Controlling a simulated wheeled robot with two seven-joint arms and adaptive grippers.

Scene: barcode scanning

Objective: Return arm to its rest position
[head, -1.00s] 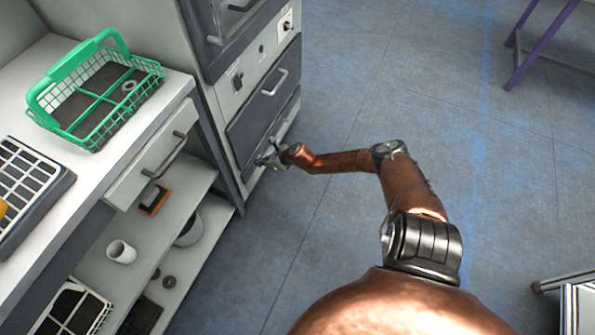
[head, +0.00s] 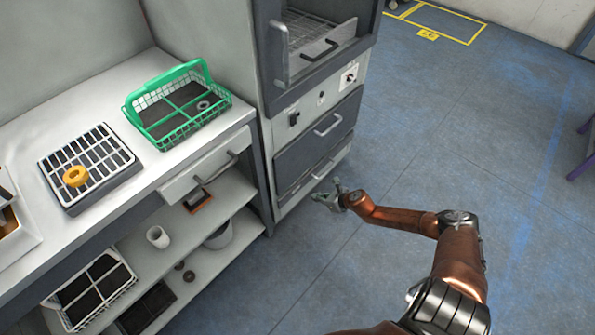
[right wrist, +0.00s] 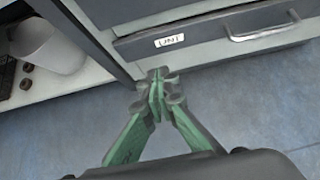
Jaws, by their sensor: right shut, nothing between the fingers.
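My right arm (head: 400,218) reaches in from the lower right of the head view, bent at the elbow, out over the open floor. My right gripper (head: 322,194) is at its end, near the lowest drawer of the grey cabinet (head: 310,150). In the right wrist view the green fingers of the gripper (right wrist: 160,78) come together at the tips, with nothing between them. The cabinet's drawer with a metal handle (right wrist: 265,28) shows just beyond them. My left gripper is not in view.
Shelves below hold a white cup (head: 157,236) and trays.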

